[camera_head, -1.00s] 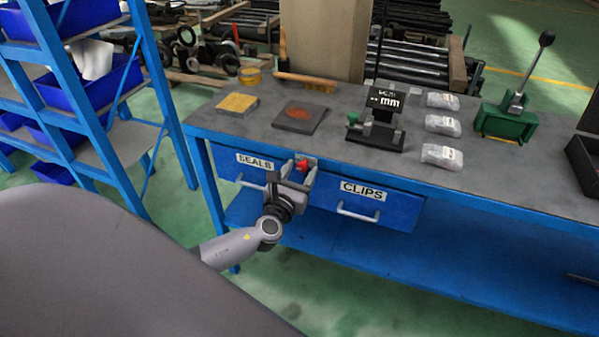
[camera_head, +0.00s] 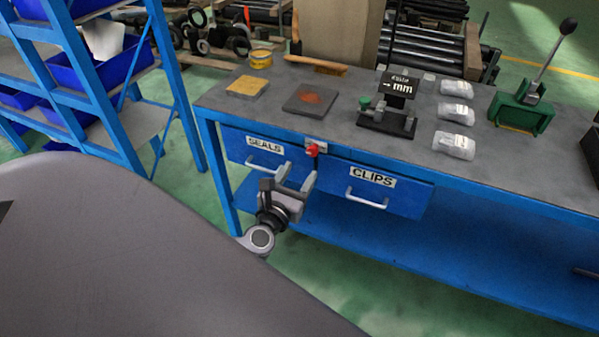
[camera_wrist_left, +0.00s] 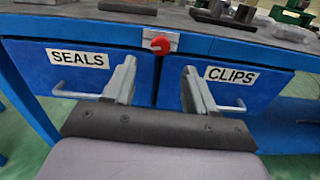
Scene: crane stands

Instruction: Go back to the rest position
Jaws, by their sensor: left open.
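My left gripper (camera_head: 296,176) is in front of the workbench, between the drawer labelled SEALS (camera_head: 250,150) and the drawer labelled CLIPS (camera_head: 385,192). In the left wrist view the left gripper (camera_wrist_left: 158,85) has its two fingers wide apart with nothing between them. A red knob (camera_head: 312,150) on the bench's front edge lies beyond the fingers; it also shows in the left wrist view (camera_wrist_left: 160,44). Both drawers look shut. My right gripper is in neither view.
The bench top (camera_head: 340,130) carries a yellow pad (camera_head: 247,86), a dark plate with a rusty patch (camera_head: 311,98), a gauge marked mm (camera_head: 394,90), several clear bags (camera_head: 455,112) and a green lever press (camera_head: 522,108). A blue shelf rack (camera_head: 165,70) stands at the left.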

